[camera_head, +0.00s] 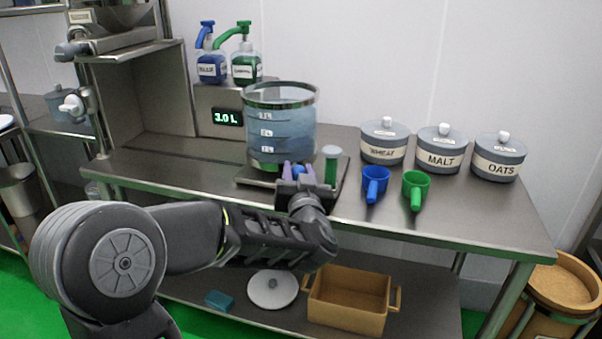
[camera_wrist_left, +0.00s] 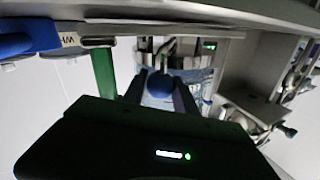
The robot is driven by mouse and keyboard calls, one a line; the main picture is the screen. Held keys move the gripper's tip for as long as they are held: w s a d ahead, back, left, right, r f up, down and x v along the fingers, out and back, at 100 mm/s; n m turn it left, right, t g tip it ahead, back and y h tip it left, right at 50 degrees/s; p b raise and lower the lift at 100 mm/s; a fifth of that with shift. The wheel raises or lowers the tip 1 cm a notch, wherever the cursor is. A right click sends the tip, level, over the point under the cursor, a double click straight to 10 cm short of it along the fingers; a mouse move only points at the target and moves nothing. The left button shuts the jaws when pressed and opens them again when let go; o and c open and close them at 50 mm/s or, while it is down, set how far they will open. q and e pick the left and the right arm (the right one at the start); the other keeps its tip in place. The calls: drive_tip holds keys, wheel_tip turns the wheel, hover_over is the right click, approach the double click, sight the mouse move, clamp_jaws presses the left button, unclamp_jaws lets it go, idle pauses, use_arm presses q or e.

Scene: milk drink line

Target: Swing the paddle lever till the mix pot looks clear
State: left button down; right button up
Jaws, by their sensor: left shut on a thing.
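The mix pot (camera_head: 281,122) is a clear, marked vessel with a metal rim, standing on a dark base on the steel bench. Its contents look pale blue and see-through, with a greenish band near the bottom. My left gripper (camera_head: 298,172) is at the front of the pot, shut on the paddle lever's blue knob (camera_head: 297,170). The knob (camera_wrist_left: 160,88) also shows between the dark fingers in the left wrist view, with the pot (camera_wrist_left: 185,85) behind it. The lever's shaft is mostly hidden. My right gripper is out of view.
A green post (camera_head: 331,168) with a pale cap stands just right of my gripper. Blue (camera_head: 375,183) and green (camera_head: 415,189) scoops lie farther right, before the wheat, malt (camera_head: 440,150) and oats jars. Two pump bottles (camera_head: 245,68) stand behind. A display (camera_head: 227,118) reads 3.0 L.

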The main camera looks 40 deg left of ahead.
sight(264, 160)
use_arm(q)
drive_tip(key=s+a+m+t+h+b, duration=0.2)
drive_tip(key=h, duration=0.1)
drive_tip(key=shift+s+a+f+b, duration=0.2)
drive_tip(key=shift+s+a+b, duration=0.05)
drive_tip(key=shift+s+b, duration=0.05)
drive_tip(key=shift+s+a+b, duration=0.2)
drive_tip(key=shift+a+b, duration=0.05)
drive_tip(key=shift+b, duration=0.05)
drive_tip(key=shift+s+a+b, duration=0.35)
drive_tip(key=shift+s+a, duration=0.05)
drive_tip(key=shift+a, duration=0.2)
drive_tip(key=shift+s+a+b, duration=0.3)
drive_tip(key=shift+s+a, duration=0.05)
drive_tip(key=shift+a, duration=0.2)
drive_tip(key=shift+s+a+r+b, duration=0.15)
drive_tip(key=shift+s+a+b, duration=0.1)
drive_tip(key=shift+a, duration=0.25)
drive_tip(key=shift+s+a+r+b, duration=0.15)
drive_tip(key=shift+a+b, duration=0.1)
drive_tip(key=shift+a, duration=0.2)
drive_tip(key=c, duration=1)
unclamp_jaws()
drive_tip(key=shift+f, duration=0.1)
